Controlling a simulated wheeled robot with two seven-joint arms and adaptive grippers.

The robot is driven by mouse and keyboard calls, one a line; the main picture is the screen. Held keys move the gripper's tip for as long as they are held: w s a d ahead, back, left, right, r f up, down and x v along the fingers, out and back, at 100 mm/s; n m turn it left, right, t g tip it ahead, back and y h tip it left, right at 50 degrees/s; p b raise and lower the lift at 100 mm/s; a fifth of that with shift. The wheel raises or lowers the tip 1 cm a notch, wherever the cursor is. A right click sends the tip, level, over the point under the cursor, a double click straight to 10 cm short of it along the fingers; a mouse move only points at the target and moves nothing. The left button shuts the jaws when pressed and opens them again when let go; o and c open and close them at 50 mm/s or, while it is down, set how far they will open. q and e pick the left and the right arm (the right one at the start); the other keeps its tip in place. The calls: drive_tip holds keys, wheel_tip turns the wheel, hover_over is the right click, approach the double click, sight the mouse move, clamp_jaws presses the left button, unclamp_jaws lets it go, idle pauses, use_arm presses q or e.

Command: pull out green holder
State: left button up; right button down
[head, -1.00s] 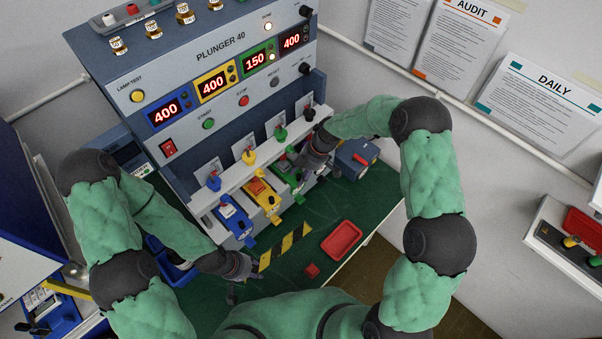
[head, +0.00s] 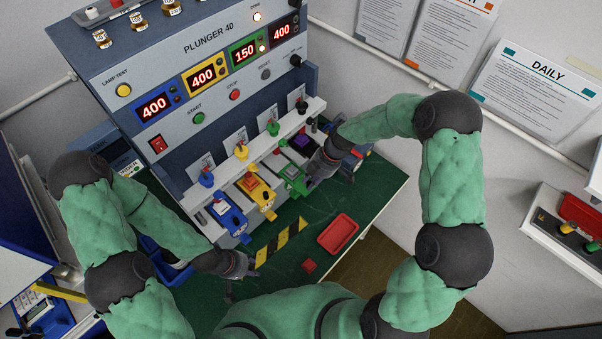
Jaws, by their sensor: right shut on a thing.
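The blue holder (head: 227,214) is at the left end of the row. A red tray (head: 338,236) and a small red block (head: 309,266) lie on the green mat in front. A yellow-black strip (head: 279,240) lies before the holders. A blue bin stands at left.

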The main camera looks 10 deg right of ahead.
drive_tip(key=shift+s+d, duration=0.35)
drive_tip(key=shift+s, duration=0.2)
drive_tip(key=shift+s+d, duration=0.3)
drive_tip(key=shift+s, duration=0.25)
drive_tip(key=c, duration=1.2)
unclamp_jaws()
drive_tip(key=v, duration=1.2)
drive_tip(key=shift+a, duration=0.1)
